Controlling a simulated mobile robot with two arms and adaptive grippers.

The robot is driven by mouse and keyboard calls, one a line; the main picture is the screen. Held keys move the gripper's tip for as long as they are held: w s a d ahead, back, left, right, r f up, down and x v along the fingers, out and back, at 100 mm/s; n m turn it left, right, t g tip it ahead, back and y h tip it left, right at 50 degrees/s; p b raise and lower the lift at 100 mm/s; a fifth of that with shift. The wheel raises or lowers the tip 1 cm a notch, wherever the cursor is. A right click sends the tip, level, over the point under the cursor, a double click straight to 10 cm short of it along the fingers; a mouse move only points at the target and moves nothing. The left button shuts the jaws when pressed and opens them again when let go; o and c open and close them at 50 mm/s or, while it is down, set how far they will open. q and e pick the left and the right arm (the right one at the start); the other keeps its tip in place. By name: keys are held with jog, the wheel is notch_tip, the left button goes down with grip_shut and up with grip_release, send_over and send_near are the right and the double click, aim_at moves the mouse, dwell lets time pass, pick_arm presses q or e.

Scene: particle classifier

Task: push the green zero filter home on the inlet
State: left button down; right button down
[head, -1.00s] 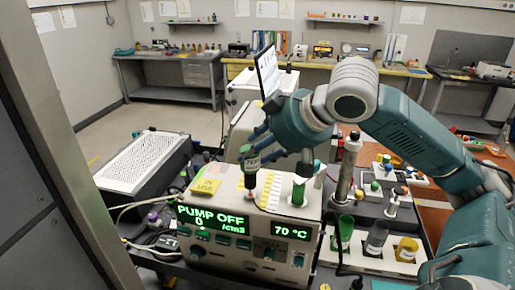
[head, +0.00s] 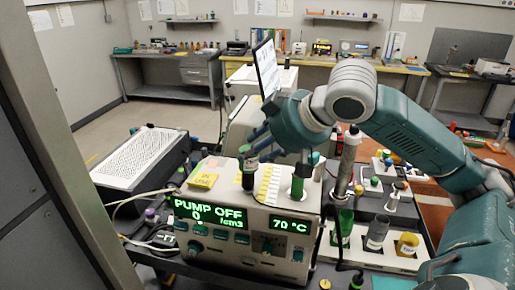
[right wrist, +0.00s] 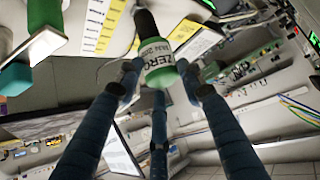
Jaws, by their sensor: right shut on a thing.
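The green zero filter (head: 248,163) has a white band, lettered ZERO in the right wrist view (right wrist: 158,62). My right gripper (head: 257,147) is shut on it, with the blue fingers (right wrist: 157,75) around its body. The filter stands nearly upright above the dark inlet post (head: 248,181) on top of the particle classifier (head: 250,222). In the right wrist view the filter's end appears to meet the dark post (right wrist: 147,24); how deep it sits cannot be told. My left gripper is not in view.
A green-topped post (head: 297,184) stands close to the right of the inlet. The classifier's display reads PUMP OFF. A yellow tag (head: 203,180) lies left of the inlet. A tall metal column (head: 344,180) and a white rack with bottles (head: 376,236) stand to the right.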

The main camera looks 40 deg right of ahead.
jog(key=shift+a+f, duration=0.15)
jog(key=shift+f, duration=0.2)
jog(key=c, duration=1.4)
grip_release()
jog(key=o, duration=0.4)
jog(key=shift+w+a+r, duration=0.1)
jog(key=v, duration=1.2)
